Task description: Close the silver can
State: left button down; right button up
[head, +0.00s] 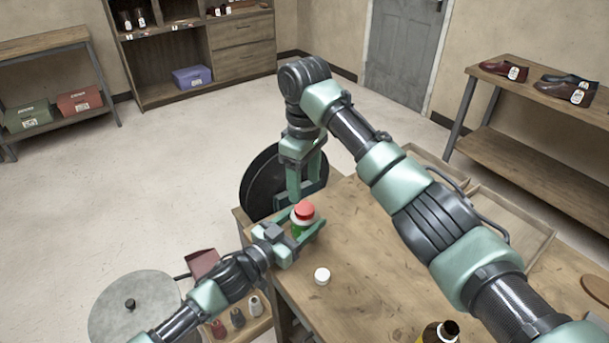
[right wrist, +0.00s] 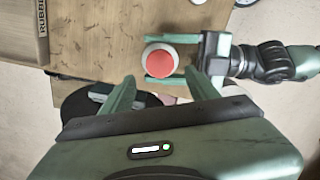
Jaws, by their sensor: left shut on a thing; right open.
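A small white cap (head: 322,276) lies on the table nearer me. I cannot make out a plainly silver can.
The wooden table (head: 375,270) is mostly clear around the can. A large black wheel (head: 262,183) is beyond the table's left end. A round grey stool (head: 150,290) is at the lower left.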

aim_at(305, 207)
notch_tip(305, 207, down, 6)
jog(key=shift+f, duration=0.25)
grip_shut()
dwell(0.3)
jog(key=shift+o, duration=0.8)
grip_release()
jog(key=shift+r, duration=0.15)
notch_tip(305, 207, up, 12)
